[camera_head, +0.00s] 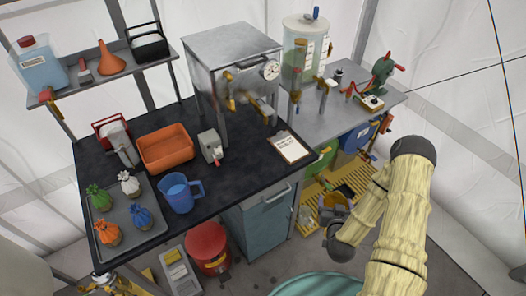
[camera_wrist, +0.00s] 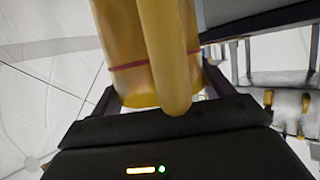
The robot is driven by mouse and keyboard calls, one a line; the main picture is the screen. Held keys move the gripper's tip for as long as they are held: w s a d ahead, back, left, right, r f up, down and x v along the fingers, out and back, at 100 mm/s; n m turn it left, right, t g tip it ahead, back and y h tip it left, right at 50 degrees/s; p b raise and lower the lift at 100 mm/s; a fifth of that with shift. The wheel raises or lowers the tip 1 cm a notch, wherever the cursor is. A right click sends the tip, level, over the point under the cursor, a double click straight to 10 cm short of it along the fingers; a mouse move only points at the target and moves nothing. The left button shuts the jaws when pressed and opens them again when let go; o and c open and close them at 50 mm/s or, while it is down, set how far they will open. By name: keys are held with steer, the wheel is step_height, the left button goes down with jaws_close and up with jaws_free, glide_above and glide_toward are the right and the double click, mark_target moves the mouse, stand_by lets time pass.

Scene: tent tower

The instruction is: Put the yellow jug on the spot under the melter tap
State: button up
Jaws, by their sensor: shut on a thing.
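The yellow jug (camera_wrist: 125,45) fills the upper middle of the wrist view, with a red line round it and its thick handle towards the camera. My gripper (camera_wrist: 160,95) is shut on it, one dark finger to each side. In the head view my gripper (camera_head: 337,232) is low at the right, in front of the bench and apart from it; the jug is not clear there. The steel melter (camera_head: 232,62) stands at the back of the black bench, with a round gauge and brass tap fittings (camera_head: 262,106). I cannot make out a marked spot under the tap.
The black bench (camera_head: 240,180) holds an orange tray (camera_head: 165,148), a blue jug (camera_head: 180,193), a small grey device (camera_head: 210,146), a clipboard (camera_head: 289,147) and a tray of small bags (camera_head: 150,222). A clear tank (camera_head: 305,48) stands right of the melter. A red bucket (camera_head: 207,245) is on the floor.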

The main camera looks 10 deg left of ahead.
steer(key=shift+s+r, duration=0.1)
steer(key=w+a+r+n+g+y+p, duration=0.1)
steer(key=r+n+y, duration=0.2)
steer(key=w+r+n+g+y+p, duration=0.1)
steer(key=r+n+g+y, duration=0.1)
steer(key=r+n+y, duration=0.1)
steer(key=w+a+r+n+g+y+p, duration=0.1)
steer(key=r+n+g+y, duration=0.1)
steer(key=r+n+y, duration=0.2)
steer(key=shift+w+a, duration=0.15)
steer(key=shift+a, duration=0.15)
steer(key=shift+d+n+g+y, duration=0.25)
steer(key=shift+n+g+y, duration=0.15)
steer(key=shift+a, duration=0.15)
